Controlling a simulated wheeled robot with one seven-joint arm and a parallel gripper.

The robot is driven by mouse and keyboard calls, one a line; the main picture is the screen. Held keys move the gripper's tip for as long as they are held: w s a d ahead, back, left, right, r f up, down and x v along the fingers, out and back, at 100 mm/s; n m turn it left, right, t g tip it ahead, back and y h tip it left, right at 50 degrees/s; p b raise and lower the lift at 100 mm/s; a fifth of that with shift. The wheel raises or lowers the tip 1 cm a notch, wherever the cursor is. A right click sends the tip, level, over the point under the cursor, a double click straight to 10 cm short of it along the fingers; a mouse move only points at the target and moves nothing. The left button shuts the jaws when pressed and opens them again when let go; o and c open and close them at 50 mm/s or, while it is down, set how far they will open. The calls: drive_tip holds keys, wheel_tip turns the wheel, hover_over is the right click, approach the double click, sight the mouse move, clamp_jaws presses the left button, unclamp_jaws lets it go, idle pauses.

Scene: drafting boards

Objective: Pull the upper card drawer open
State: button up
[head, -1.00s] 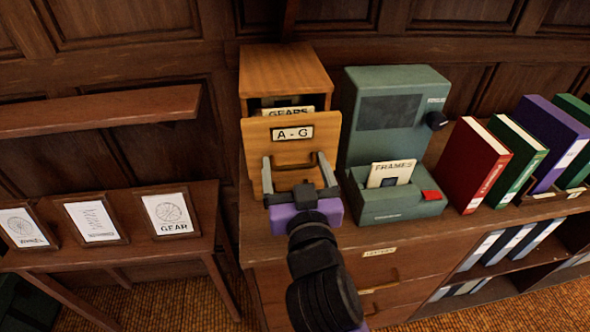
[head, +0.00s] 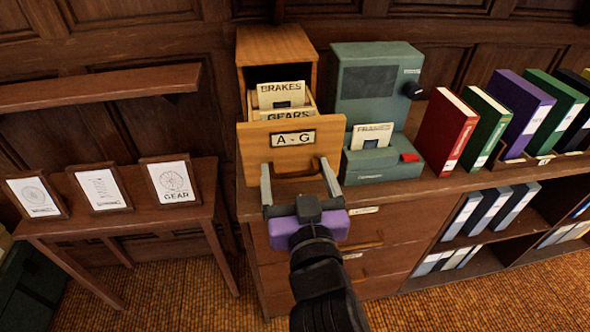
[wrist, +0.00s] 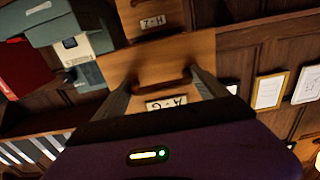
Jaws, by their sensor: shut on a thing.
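The card cabinet (head: 277,45) is a light wooden box on the sideboard. Its upper drawer, labelled A - G (head: 293,139), stands well out of the cabinet, with BRAKES (head: 281,94) and GEARS cards showing inside. My gripper (head: 297,170) is at the front of this drawer, its two fingers spread to either side of the dark handle and shut on it. The wrist view is upside down and shows the handle (wrist: 160,86) between the fingers. The lower drawer, labelled H-Z (wrist: 152,22), also shows there and looks shut; the upper drawer hides it in the head view.
A green card reader (head: 375,100) with a FRAMES card stands close right of the cabinet. Red, green and purple binders (head: 447,132) stand farther right. A small table (head: 120,222) with framed pictures is at the left. Carpet is free in front.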

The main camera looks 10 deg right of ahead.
drive_tip(key=shift+s+d, duration=0.15)
drive_tip(key=shift+d, duration=0.15)
drive_tip(key=o, duration=1.8)
drive_tip(key=shift+a, duration=0.15)
drive_tip(key=s+b, duration=0.1)
drive_tip(key=s, duration=0.7)
drive_tip(key=shift+b, duration=0.3)
